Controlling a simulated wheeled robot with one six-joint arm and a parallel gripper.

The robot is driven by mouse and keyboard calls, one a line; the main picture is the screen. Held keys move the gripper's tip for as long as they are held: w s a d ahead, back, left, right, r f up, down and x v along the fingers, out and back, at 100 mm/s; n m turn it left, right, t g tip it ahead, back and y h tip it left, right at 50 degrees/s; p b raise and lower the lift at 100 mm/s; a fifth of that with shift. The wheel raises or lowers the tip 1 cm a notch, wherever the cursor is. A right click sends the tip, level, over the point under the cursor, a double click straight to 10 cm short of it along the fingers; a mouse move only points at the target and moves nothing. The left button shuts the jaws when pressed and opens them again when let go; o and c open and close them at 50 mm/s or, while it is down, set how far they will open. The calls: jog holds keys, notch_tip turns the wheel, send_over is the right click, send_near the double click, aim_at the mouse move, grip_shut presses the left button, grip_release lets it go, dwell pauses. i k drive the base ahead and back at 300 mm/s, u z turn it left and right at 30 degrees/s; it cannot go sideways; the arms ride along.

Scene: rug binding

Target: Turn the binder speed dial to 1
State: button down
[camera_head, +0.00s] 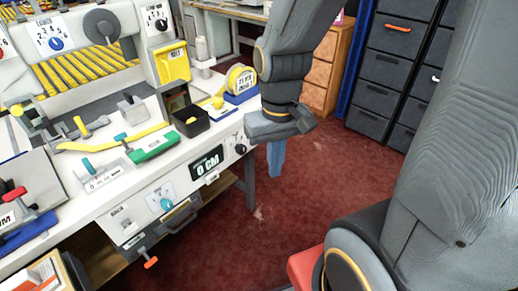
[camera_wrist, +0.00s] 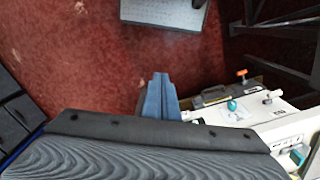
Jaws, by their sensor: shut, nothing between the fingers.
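Several dials show on the white machine in the head view, and I cannot read which is the binder speed dial. A teal dial (camera_head: 167,204) sits on the lower front panel; a teal knob (camera_wrist: 232,105) also shows in the wrist view. A black dial (camera_head: 240,149) is right of the "0 CM" display (camera_head: 207,162). A blue dial (camera_head: 56,44) with numbers and a black dial (camera_head: 161,23) are on the upper housing. My gripper (camera_head: 275,160) points down over the rug, right of the table and apart from every dial. Its blue fingers (camera_wrist: 160,98) are shut and empty.
An orange-red handle (camera_head: 150,262) sticks out below the front. Dark drawers (camera_head: 385,70) stand behind. The red carpet (camera_head: 330,165) is clear.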

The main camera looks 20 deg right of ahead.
aim_at(241, 149)
jog(key=z, duration=2.65)
jog(key=i, duration=0.35)
jog(key=u, duration=2.4)
